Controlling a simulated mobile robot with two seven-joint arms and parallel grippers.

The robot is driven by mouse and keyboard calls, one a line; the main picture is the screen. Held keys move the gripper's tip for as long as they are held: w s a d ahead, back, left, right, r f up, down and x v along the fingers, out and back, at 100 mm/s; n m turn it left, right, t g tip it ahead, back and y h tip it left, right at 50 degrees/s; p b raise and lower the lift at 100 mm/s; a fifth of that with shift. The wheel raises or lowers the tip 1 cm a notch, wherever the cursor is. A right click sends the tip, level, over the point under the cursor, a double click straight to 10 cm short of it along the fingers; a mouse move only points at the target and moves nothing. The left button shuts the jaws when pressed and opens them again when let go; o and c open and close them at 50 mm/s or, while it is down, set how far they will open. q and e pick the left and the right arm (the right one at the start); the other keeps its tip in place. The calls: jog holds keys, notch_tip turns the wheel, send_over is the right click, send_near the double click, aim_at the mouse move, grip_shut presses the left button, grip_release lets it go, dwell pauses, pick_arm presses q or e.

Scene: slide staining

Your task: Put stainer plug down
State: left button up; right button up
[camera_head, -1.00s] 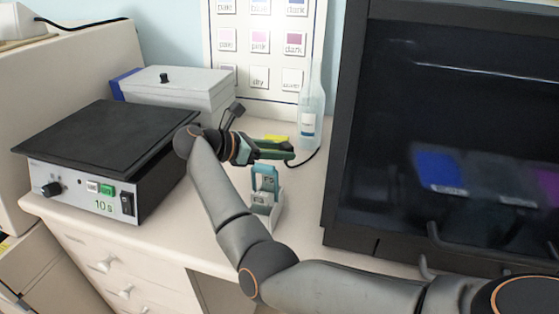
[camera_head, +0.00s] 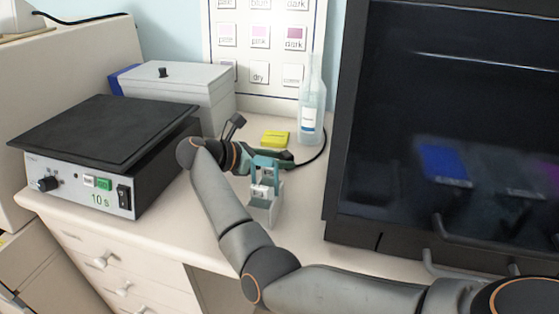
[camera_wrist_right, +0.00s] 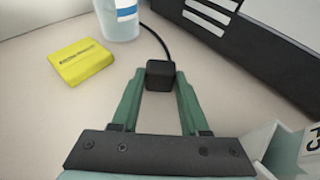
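The stainer plug is a small black block with a black cord; it shows in the right wrist view (camera_wrist_right: 161,75). My right gripper (camera_wrist_right: 160,82) has its green fingers on either side of the plug, close against it, and appears shut on it. In the head view the right gripper (camera_head: 284,158) is low over the white table, behind the teal-handled slide holder, which hides part of its fingers. Whether the plug touches the table I cannot tell. My left gripper is not in view.
The teal-and-white slide holder (camera_head: 265,208) stands just in front of the gripper. A yellow box (camera_head: 275,138) and a clear bottle (camera_head: 312,115) are behind. A hot plate (camera_head: 105,130) and grey box (camera_head: 180,90) stand left; a dark cabinet (camera_head: 345,190) stands right.

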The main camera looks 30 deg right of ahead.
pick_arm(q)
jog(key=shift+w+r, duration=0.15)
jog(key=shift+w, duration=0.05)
pick_arm(e)
jog(key=o, duration=0.4)
jog(key=shift+r, duration=0.1)
jog(key=shift+r+p, duration=0.5)
jog(key=shift+p, duration=0.2)
jog(key=shift+r+p, duration=0.4)
jog(key=shift+p, duration=0.2)
jog(key=shift+w+a+f+b, duration=0.1)
jog(key=shift+a+b, duration=0.5)
jog(key=shift+a, duration=0.2)
jog(key=v, duration=0.4)
jog(key=shift+a+b, duration=0.2)
jog(key=shift+b, duration=0.2)
jog(key=shift+a+r, duration=0.3)
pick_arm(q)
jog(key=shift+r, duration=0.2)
pick_arm(e)
jog(key=shift+a+r, duration=0.2)
jog(key=shift+a, duration=0.1)
